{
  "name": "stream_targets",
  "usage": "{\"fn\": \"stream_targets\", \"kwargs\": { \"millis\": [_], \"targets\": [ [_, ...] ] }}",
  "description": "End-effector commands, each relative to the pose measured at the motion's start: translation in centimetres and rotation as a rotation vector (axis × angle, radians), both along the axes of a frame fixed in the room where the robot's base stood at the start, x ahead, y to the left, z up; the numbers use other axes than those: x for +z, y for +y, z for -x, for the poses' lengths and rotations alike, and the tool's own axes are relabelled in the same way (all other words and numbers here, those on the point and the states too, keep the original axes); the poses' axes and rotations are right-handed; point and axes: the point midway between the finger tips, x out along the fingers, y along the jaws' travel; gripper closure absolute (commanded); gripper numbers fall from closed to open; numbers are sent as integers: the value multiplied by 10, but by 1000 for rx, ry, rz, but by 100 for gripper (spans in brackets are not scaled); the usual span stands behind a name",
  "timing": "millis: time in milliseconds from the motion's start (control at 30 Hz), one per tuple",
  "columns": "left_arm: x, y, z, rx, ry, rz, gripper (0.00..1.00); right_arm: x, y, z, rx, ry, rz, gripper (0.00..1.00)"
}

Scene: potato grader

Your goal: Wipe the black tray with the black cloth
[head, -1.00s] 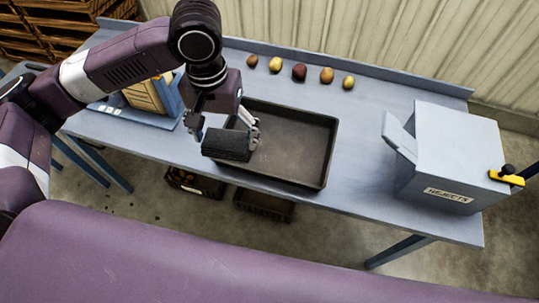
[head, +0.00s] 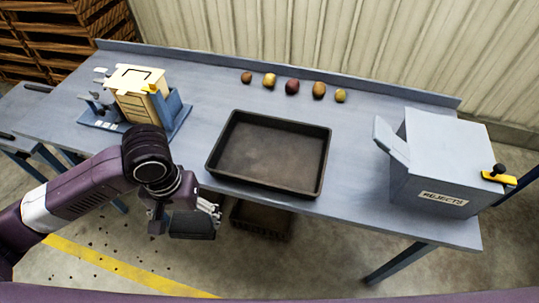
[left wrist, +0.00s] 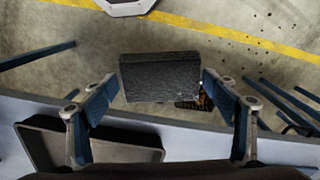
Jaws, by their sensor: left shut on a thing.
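The black tray (head: 325,163) lies on the blue-grey table near its front edge, open side up and empty, with a dull brownish floor. Part of it shows at the lower left of the left wrist view (left wrist: 38,147). My left gripper (head: 192,212) is in front of the table edge, to the left of and below the tray in the picture. It is shut on the black cloth (left wrist: 160,77), a thick dark block between its two fingertips. The cloth (head: 192,225) hangs clear of the tray, over the floor. My right gripper is in neither view.
A grey rejects box (head: 440,165) with an open flap stands at the table's right. Several potatoes (head: 292,87) lie in a row at the back. A cream and blue device (head: 140,95) stands at the left. A dark crate (head: 262,220) sits under the table.

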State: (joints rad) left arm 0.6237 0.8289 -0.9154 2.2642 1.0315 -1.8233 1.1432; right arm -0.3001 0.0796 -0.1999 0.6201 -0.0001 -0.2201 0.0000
Motion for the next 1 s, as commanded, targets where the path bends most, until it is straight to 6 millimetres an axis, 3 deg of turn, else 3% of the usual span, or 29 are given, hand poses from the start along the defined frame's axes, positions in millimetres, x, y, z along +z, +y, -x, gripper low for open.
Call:
{"fn": "stream_targets", "kwargs": {
  "millis": [100, 233, 667, 833, 1000],
  "targets": [
    [-18, 2, 10, 6, 6, -4, 44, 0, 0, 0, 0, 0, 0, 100],
    [-27, 3, 15, 10, 5, -8, 44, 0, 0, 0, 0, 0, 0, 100],
    [-29, 4, 15, 11, 1, -11, 44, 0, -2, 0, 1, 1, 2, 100],
    [-14, 3, 5, 6, -7, -6, 44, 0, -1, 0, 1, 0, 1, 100],
    [21, 0, -11, -3, -13, 1, 44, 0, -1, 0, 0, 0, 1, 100]
  ]
}}
